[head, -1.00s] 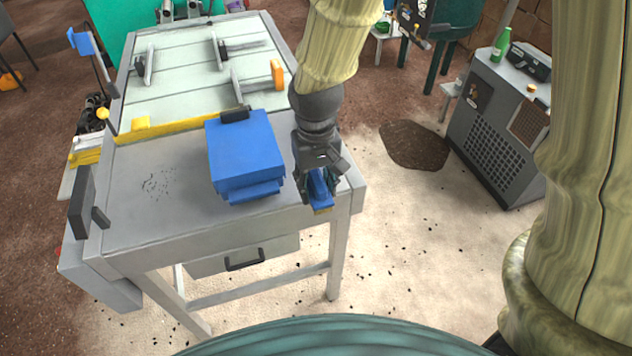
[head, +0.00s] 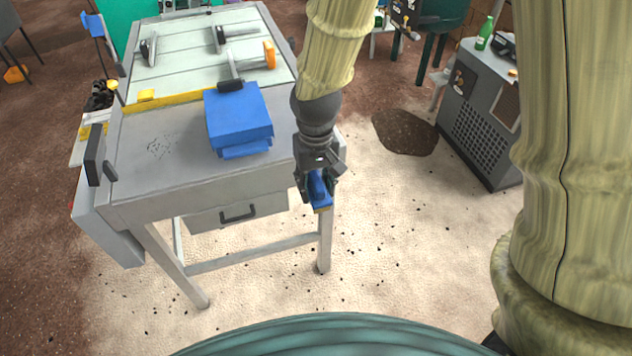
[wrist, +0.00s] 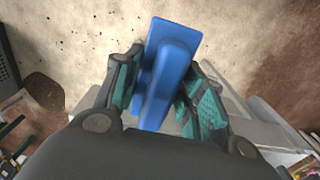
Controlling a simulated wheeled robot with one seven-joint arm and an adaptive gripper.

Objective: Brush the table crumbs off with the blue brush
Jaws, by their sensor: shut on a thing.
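My gripper (head: 318,180) is shut on the blue brush (head: 319,192), in front of the table's right front corner in the head view. The brush has a blue body with a yellowish lower edge. In the wrist view the brush (wrist: 168,75) sits between the teal finger pads of my gripper (wrist: 160,95), with pale floor beyond it. The dark table crumbs (head: 161,146) lie in a small patch on the left part of the grey table (head: 185,172). A blue box-like block (head: 238,118) stands on the table between the crumbs and my gripper.
A yellow strip (head: 170,102) crosses the table behind the crumbs, with clamp-like tools (head: 235,70) on the slatted part beyond. A dark grey upright piece (head: 95,152) stands at the left edge. A grey cabinet (head: 480,115) stands to the right, with open floor between.

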